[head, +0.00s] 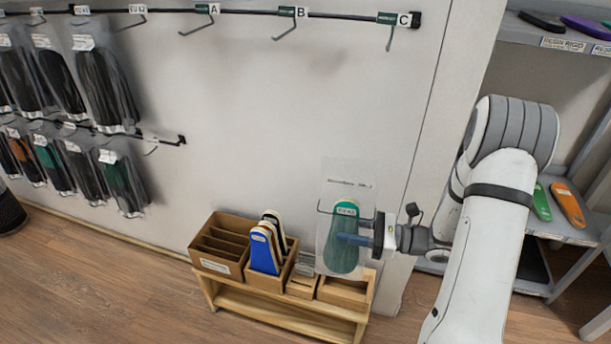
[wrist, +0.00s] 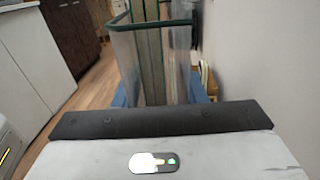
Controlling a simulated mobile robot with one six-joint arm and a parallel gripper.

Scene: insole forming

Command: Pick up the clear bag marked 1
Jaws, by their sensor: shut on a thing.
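A clear bag (head: 350,176) with a green insole (head: 342,246) inside hangs upright in my gripper (head: 352,239). A white label sits on the insole's upper part; I cannot read a 1 on it. In the wrist view, the bag (wrist: 154,45) stands edge-on with a dark green rim, between the blue fingers of my gripper (wrist: 160,99). The bag is in front of the wall, over the right part of a wooden bench (head: 280,314).
Brown boxes (head: 215,264) stand on the bench, one with blue and dark insoles (head: 265,248). Bagged insoles (head: 103,85) hang on the left rails. Hooks A, B and C (head: 391,35) look empty. A grey shelf (head: 568,229) with green and orange insoles stands right.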

